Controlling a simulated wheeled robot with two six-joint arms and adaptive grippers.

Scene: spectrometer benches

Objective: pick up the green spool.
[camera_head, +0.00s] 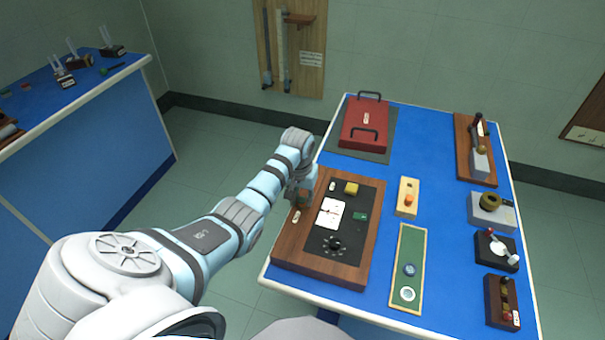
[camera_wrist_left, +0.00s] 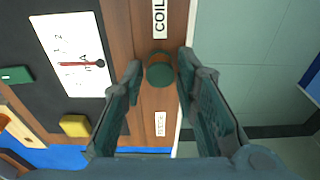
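The green spool (camera_wrist_left: 160,72) shows in the left wrist view as a round piece with a green end and a brownish middle. It stands on the wooden edge of the instrument panel (camera_head: 326,271), between a "COIL" label and a smaller label. My left gripper (camera_wrist_left: 161,66) is open, with one dark finger on each side of the spool and a visible gap to it. In the head view my left gripper (camera_head: 297,194) is at the panel's left edge and largely hides the spool. My right gripper is in neither view.
The panel carries a white dial card (camera_head: 330,213), a yellow block (camera_head: 351,188), a small green block (camera_head: 361,216) and a black knob (camera_head: 333,244). A red case (camera_head: 364,125) stands behind. Several small instruments line the table's right side. Bare blue tabletop (camera_head: 432,170) lies between.

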